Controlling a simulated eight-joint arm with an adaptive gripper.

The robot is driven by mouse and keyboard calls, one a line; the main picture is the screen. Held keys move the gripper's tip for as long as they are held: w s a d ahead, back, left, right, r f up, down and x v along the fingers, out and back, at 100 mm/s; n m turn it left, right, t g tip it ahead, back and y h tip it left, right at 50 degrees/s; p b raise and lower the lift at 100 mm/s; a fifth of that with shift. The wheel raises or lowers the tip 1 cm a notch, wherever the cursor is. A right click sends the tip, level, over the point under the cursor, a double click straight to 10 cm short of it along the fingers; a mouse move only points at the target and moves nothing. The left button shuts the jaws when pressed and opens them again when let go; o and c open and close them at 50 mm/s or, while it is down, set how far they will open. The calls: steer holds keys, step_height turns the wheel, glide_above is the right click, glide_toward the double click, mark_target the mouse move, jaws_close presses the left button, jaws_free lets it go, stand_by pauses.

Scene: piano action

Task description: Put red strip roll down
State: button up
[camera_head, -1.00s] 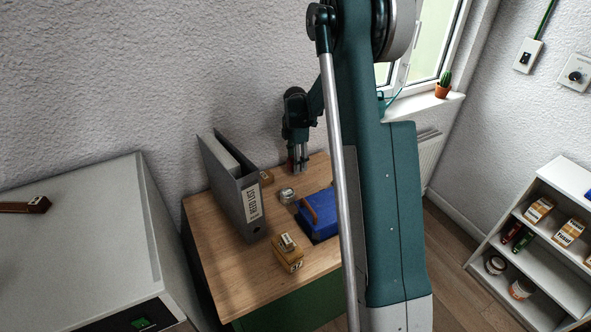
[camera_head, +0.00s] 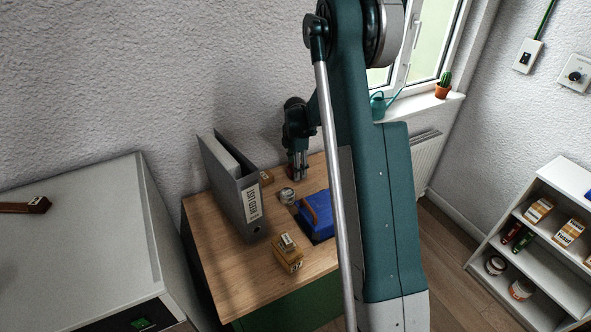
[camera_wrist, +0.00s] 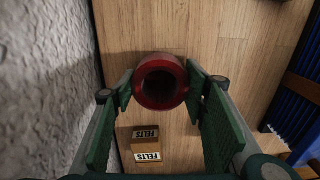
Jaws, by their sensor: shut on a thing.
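The red strip roll (camera_wrist: 160,80) shows in the wrist view as a dark red ring with its hollow centre facing the camera. My gripper (camera_wrist: 160,86) is shut on it, with one green finger pad against each side. The roll is over bare wooden desk top (camera_wrist: 225,42); I cannot tell whether it touches the wood. In the head view my gripper (camera_head: 299,178) points down at the back of the desk, near the wall, and the roll is hardly visible there.
Felts boxes (camera_wrist: 146,145) lie close to the roll. A grey binder (camera_head: 236,190), a small metallic item (camera_head: 287,196), a blue case (camera_head: 318,222) and a yellowish box (camera_head: 288,256) stand on the desk. The wall (camera_wrist: 45,85) is close on the left.

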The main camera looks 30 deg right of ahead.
steer(key=shift+f, duration=0.1)
steer(key=o, duration=0.9)
step_height(320, 180, up, 12)
steer(key=shift+r, duration=0.15)
stand_by(0.5)
stand_by(0.6)
